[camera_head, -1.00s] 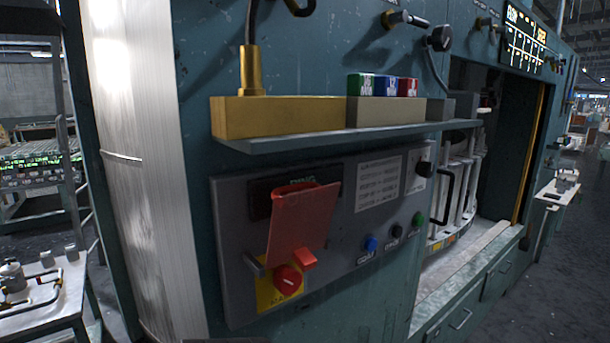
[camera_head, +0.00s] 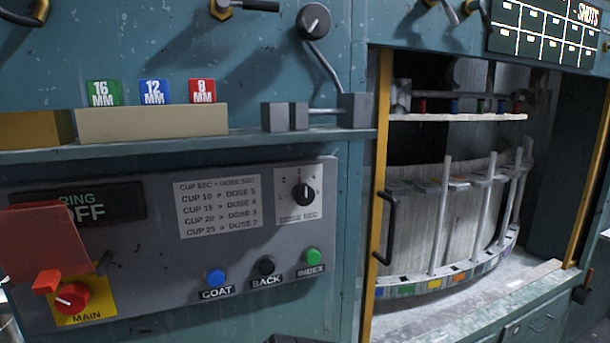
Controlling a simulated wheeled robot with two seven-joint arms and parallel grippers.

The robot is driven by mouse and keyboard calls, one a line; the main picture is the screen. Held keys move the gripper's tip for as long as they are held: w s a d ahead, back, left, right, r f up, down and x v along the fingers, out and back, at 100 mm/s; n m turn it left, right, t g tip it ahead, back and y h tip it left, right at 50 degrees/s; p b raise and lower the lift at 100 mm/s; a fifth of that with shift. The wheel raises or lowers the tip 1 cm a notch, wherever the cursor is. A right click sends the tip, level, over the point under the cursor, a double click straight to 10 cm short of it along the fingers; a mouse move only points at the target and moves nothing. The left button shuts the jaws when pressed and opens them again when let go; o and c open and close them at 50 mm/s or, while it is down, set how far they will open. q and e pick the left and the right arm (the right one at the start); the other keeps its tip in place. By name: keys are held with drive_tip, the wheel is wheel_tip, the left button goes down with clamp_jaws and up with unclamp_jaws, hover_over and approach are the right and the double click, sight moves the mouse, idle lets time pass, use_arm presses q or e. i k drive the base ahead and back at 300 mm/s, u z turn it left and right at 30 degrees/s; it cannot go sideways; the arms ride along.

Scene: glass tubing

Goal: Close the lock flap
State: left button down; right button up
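A red flap (camera_head: 45,240) is at the left of the grey control panel (camera_head: 140,250), standing raised and hiding part of the "RING OFF" display (camera_head: 115,203). It is the only flap I see; I take it as the lock flap. Below it, the red knob (camera_head: 71,298) on the yellow "MAIN" plate (camera_head: 95,308) is uncovered. A small red block (camera_head: 46,281) sits at the flap's lower edge. Neither of my grippers can be made out; a dark shape at the bottom edge is too cut off to identify.
Blue (camera_head: 214,277), black (camera_head: 267,266) and green (camera_head: 312,256) buttons and a black dial (camera_head: 303,194) are on the panel. A shelf (camera_head: 200,145) juts out above it. At right is an open bay with a black handle (camera_head: 387,228) and a carousel of upright rods (camera_head: 447,215).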

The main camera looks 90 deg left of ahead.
sight(32, 245)
drive_tip(key=u, duration=0.95)
drive_tip(key=i, duration=0.75)
drive_tip(key=u, duration=1.3)
drive_tip(key=i, duration=0.35)
drive_tip(key=u, duration=1.9)
